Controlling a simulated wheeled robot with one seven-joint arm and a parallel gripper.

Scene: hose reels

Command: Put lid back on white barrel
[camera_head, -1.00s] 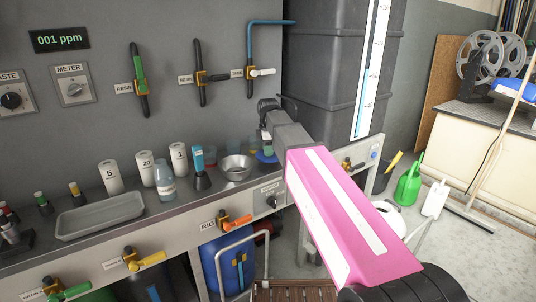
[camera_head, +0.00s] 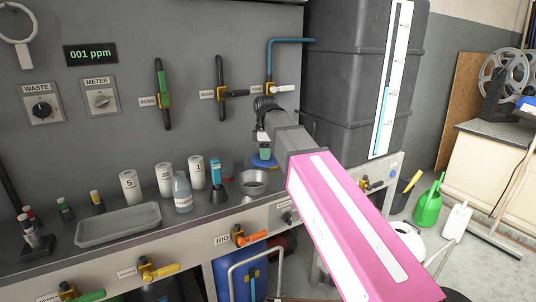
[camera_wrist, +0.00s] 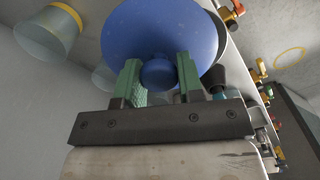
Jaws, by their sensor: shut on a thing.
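A blue round lid (camera_head: 263,161) with a small knob hangs below my gripper (camera_head: 265,150) in the head view, just behind the metal bowl as seen there. In the wrist view the lid (camera_wrist: 150,25) fills the upper middle. The green fingers of my gripper (camera_wrist: 158,72) are shut on its knob. A white round container (camera_head: 408,236) stands low on the floor to the right, largely hidden by my pink arm. It looks like the white barrel, but its top is only partly visible.
The bench carries a metal bowl (camera_head: 254,182), a grey tray (camera_head: 118,224), a bottle (camera_head: 182,192) and several white cylinders. Valve handles jut from its front. A blue barrel (camera_head: 234,272) stands below. A green watering can (camera_head: 428,204) stands on the floor at right.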

